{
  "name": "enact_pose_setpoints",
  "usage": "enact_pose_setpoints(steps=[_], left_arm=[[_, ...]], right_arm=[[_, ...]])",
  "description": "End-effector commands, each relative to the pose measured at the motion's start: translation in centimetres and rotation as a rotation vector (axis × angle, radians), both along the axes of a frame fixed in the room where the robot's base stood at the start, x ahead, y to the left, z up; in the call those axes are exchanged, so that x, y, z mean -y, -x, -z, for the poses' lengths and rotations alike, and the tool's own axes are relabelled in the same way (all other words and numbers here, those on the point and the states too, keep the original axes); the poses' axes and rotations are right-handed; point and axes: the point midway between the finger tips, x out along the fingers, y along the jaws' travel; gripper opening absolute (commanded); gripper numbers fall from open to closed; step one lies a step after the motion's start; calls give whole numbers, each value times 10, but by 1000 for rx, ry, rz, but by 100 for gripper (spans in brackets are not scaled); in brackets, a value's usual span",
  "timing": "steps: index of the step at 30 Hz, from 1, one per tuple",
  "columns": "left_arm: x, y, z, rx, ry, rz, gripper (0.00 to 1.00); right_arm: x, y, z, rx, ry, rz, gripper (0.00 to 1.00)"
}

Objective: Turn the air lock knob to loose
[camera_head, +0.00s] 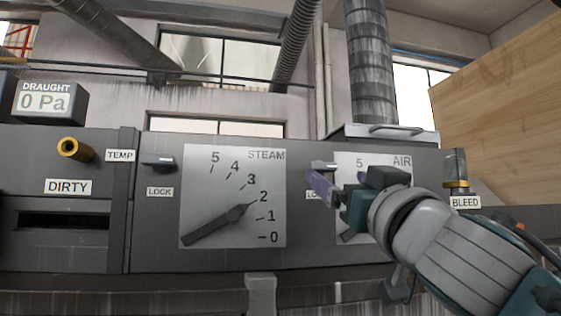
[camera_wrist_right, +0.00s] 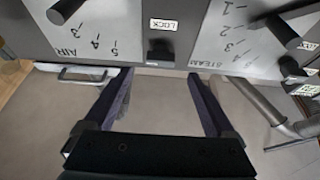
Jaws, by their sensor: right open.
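The air lock knob (camera_head: 322,165) is a dark lever with a pale top edge, left of the AIR dial (camera_head: 347,160), partly hidden behind my right gripper (camera_head: 321,187). Its LOCK label is mostly covered by a purple finger. In the right wrist view, which is upside down, the knob (camera_wrist_right: 160,50) sits by its LOCK label (camera_wrist_right: 163,24). There my right gripper (camera_wrist_right: 160,76) is open, its fingers spread on either side of the knob's line. Nothing is between the fingers, and they look apart from the knob. My left gripper is not in view.
The STEAM dial (camera_head: 271,180) and its lock knob (camera_head: 158,161) are to the left on the same dark panel. A BLEED valve (camera_head: 456,172) is right of the AIR dial. A metal tray-like lid with a handle (camera_head: 385,132) stands above the AIR dial.

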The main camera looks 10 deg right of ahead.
Motion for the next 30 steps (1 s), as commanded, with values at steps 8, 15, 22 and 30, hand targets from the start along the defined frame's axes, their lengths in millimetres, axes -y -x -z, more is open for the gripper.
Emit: enact_pose_setpoints(steps=[8, 15, 22, 30], left_arm=[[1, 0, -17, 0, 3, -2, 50], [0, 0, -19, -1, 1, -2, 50], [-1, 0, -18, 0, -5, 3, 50], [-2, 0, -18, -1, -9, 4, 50]], right_arm=[[-2, -39, -18, -1, 0, 1, 90], [-2, -52, -22, -1, -1, 0, 90], [-2, -53, -22, -2, 0, -1, 90], [-2, -53, -22, -2, 0, 0, 64]])
